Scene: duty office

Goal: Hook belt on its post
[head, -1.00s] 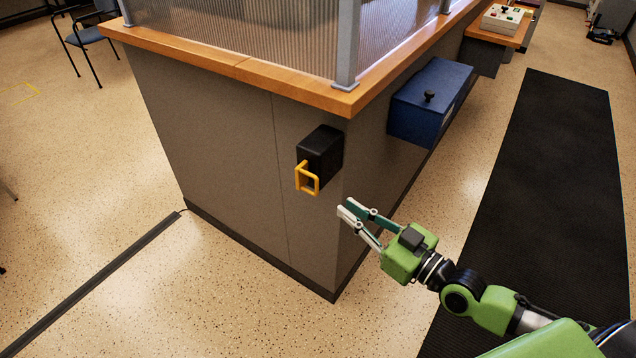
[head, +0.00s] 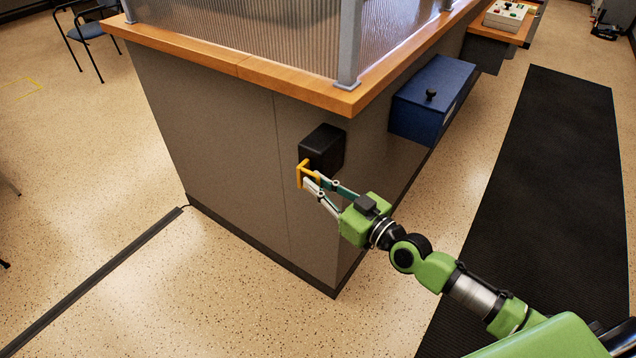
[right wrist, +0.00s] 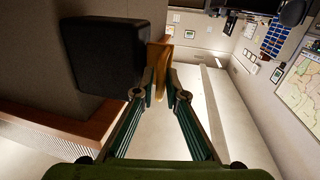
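The belt unit is a black box (head: 323,149) fixed to the counter's side panel near the corner, with a yellow loop-shaped belt end (head: 302,174) at its front. In the right wrist view the black box (right wrist: 104,57) is at upper left and the yellow end (right wrist: 158,60) is just beyond my fingertips. My right gripper (head: 314,181) is at the yellow end, its two fingers still apart with the loop at or between the tips. Whether they touch it is unclear. No strap is seen drawn out. No receiving post can be made out. My left gripper is out of view.
The counter's wooden top (head: 285,87) overhangs above the box, with a ribbed screen on it. A blue box (head: 430,100) projects from the panel to the right. A black mat (head: 545,190) lies at right, and a dark cable strip (head: 100,280) crosses the floor at left.

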